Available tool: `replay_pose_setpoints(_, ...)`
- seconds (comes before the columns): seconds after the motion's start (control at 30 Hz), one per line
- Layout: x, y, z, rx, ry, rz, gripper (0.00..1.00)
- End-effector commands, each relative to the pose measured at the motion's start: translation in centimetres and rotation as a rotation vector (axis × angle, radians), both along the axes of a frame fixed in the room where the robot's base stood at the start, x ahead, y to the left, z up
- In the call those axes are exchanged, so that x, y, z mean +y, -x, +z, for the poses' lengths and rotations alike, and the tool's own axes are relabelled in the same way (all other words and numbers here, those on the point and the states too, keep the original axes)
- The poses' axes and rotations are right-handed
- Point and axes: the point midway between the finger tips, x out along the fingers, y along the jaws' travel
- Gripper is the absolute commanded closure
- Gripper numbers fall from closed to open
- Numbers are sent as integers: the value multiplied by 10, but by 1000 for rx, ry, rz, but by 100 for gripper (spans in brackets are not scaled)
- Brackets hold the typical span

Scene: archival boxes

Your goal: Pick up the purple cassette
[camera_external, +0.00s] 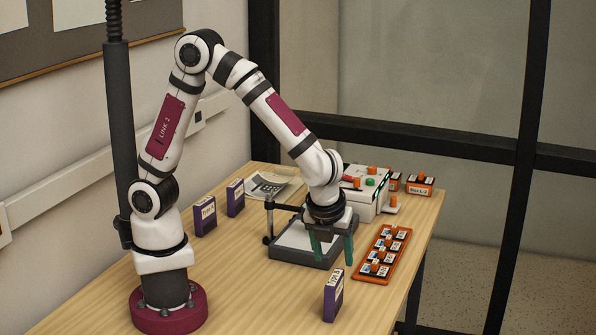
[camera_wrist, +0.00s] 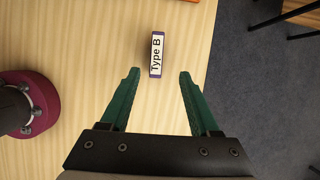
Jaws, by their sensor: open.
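Three purple cassettes with white labels stand upright on the table. One cassette (camera_external: 333,297) is near the table's front right edge; two others, a nearer one (camera_external: 205,217) and a farther one (camera_external: 235,198), stand at the left by the wall. My gripper (camera_external: 333,248) is open and empty, pointing down above the table behind the front cassette.
A dark grey tray-like stand (camera_external: 300,257) with a post is below my gripper. An orange rack (camera_external: 382,257) with several small pieces is to its right. A white box (camera_external: 366,195) with coloured knobs stands behind. The table's right edge drops to the floor.

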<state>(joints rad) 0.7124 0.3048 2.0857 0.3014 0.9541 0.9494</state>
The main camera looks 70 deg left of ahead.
Motion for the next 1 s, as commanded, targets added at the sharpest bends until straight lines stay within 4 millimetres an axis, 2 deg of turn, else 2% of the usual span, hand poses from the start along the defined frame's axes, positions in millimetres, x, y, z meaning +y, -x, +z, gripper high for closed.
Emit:
replay_pose_setpoints(0.2, 20, -14, -59, 8, -5, 7, 38)
replay_pose_setpoints(0.43, 30, -22, -92, 6, -2, 7, 38)
replay_pose_setpoints(0.6, 39, -27, -125, 6, -2, 7, 38)
replay_pose_setpoints(0.7, 42, -30, -134, 5, 0, 7, 38)
replay_pose_setpoints(0.9, 42, -30, -135, 4, 1, 7, 38)
replay_pose_setpoints(1.0, 42, -30, -135, 3, 0, 7, 54)
